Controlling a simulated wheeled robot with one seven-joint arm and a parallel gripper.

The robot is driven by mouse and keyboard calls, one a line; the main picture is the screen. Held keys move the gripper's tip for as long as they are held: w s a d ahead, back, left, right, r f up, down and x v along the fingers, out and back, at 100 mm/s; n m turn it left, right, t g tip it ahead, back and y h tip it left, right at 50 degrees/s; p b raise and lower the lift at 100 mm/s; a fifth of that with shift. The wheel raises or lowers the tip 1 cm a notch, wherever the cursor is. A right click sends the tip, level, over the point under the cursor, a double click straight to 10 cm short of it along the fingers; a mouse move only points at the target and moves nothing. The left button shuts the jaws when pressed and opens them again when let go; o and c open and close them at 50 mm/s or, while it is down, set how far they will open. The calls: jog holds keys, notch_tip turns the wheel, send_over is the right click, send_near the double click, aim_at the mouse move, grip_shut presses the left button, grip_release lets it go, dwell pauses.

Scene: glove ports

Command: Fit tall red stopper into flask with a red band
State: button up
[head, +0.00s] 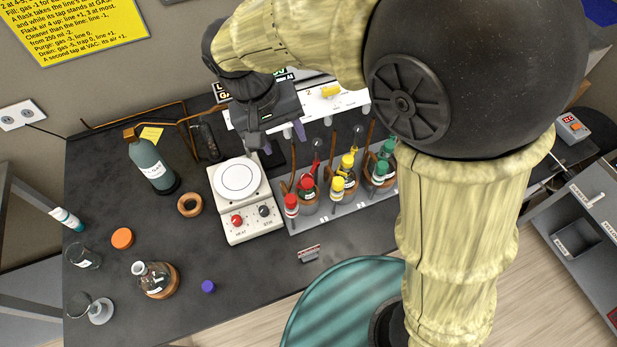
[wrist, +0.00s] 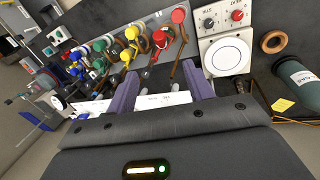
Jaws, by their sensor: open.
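Two red tops show at the left end of the grey rack. The nearer red stopper (head: 291,201) stands at the rack's front left corner, and another red top (head: 306,184) is just behind it over a rounded vessel. In the wrist view, one red top (wrist: 178,15) is at the upper edge and another (wrist: 160,38) is lower. I cannot tell which is the tall one. No red band is clear on a flask; the vessel at the rack's red end is partly hidden. My gripper (wrist: 163,91) is open and empty, its purple fingers apart, behind the rack and above the bench.
Yellow (head: 338,185) and green (head: 381,168) tops stand along the rack (head: 335,213). A white hotplate (head: 237,180) is left of it. A grey bottle (head: 150,163) and an open flask (head: 153,277) stand further left.

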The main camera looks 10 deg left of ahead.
jog(key=p, duration=0.3)
send_over(306, 178)
jog(key=s+a, duration=0.1)
notch_tip(306, 178, down, 12)
jog(key=shift+a+r, duration=0.1)
jog(key=shift+a, duration=0.05)
jog(key=shift+w+p+x, duration=0.1)
jog(key=shift+p+x, duration=0.5)
jog(key=shift+x, duration=0.7)
jog(key=shift+w+p+x, duration=0.15)
jog(key=shift+p+x, duration=0.45)
jog(key=shift+x, duration=0.7)
jog(key=c, duration=1.1)
